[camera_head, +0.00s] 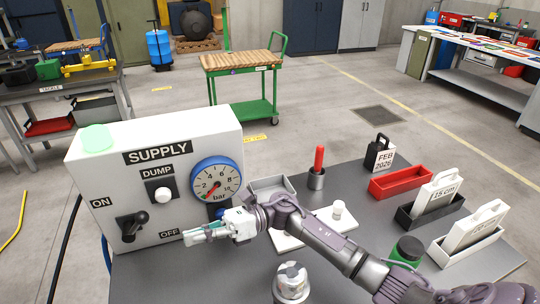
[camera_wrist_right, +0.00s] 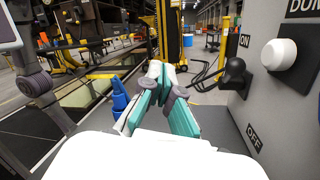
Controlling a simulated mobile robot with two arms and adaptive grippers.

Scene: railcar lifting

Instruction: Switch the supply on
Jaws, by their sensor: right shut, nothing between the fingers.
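The white supply box (camera_head: 90,180) stands on the left of the grey bench. Its black lever (camera_head: 131,227) sits on the front face, between the ON label (camera_head: 100,203) at upper left and the OFF label (camera_head: 169,233) at lower right. The lever also shows at the right of the right wrist view (camera_wrist_right: 234,76). My right gripper (camera_head: 186,237) is shut and empty in front of the box near the OFF label, apart from the lever. Its teal-padded fingers (camera_wrist_right: 158,75) show in the right wrist view. My left gripper is out of view.
A white DUMP button (camera_head: 161,194) and a round blue-rimmed gauge (camera_head: 216,179) are beside the lever. A pale green dome (camera_head: 97,138) tops the box. A red tray (camera_head: 401,182), a black weight (camera_head: 378,155) and a red-handled tool (camera_head: 319,160) stand on the bench.

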